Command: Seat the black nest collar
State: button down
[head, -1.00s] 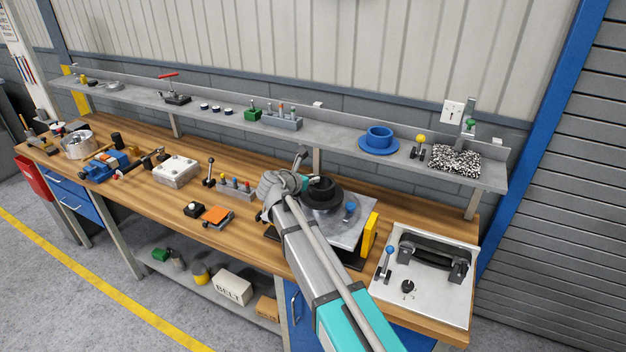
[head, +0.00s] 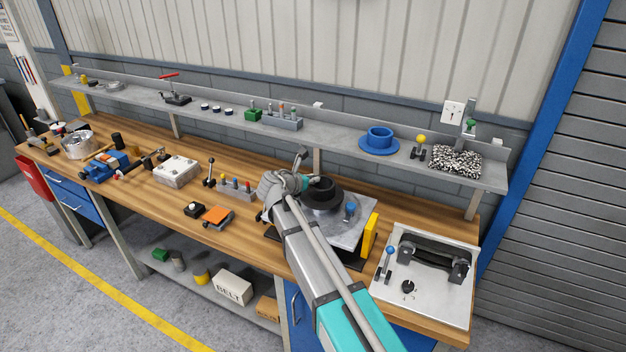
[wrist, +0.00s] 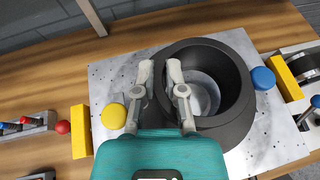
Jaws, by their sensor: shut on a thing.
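The black nest collar (wrist: 236,116) is a thick, wide black ring in the wrist view. My gripper (wrist: 159,67) is shut on its left wall, one finger inside the bore and one outside. A pale grey round surface shows through the bore. The collar is over the metal plate (wrist: 106,74); whether it touches the plate is hard to tell. In the head view the collar (head: 330,193) is at the end of my arm, partly hidden by my gripper (head: 308,183). The plate (head: 352,236) lies beneath it.
A yellow knob (wrist: 114,116) and a blue knob (wrist: 263,78) flank the collar on the plate. Yellow blocks (wrist: 81,131) stand at the plate's sides. A shelf (head: 337,139) with a blue flanged ring (head: 379,143) runs behind. A lever panel (head: 426,300) is at right.

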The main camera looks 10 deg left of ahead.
jog(key=shift+f+b, duration=2.45)
dwell(1.2)
dwell(0.4)
jog(key=c, duration=0.6)
grip_release()
jog(key=shift+c, duration=0.2)
jog(key=o, duration=0.4)
jog(key=shift+r+p, duration=3.55)
jog(key=shift+f, duration=0.1)
